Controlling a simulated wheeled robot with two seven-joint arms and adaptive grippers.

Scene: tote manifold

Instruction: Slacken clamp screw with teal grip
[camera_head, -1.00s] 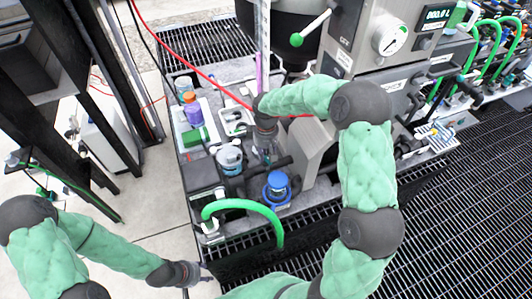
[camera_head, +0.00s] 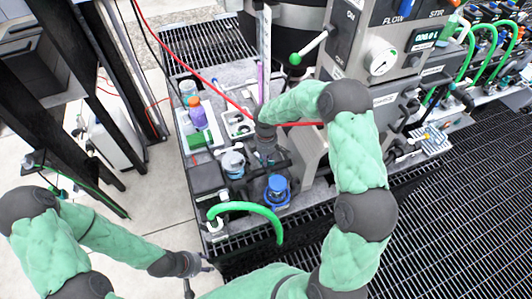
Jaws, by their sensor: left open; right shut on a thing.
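My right gripper (camera_head: 266,150) points down over the work deck beside the tall white upright, among dark fittings. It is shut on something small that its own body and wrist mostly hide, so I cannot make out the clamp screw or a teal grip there. A lever with a green knob (camera_head: 295,59) stands out from the grey control unit, above and right of that gripper. My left gripper (camera_head: 200,268) is open and empty, low at the left of the deck, out over the floor and apart from everything.
A blue-capped bottle (camera_head: 277,187) and a jar (camera_head: 232,163) stand near the deck's front. A green hose (camera_head: 245,206) arches over the front edge. A red line (camera_head: 200,72) crosses above the deck.

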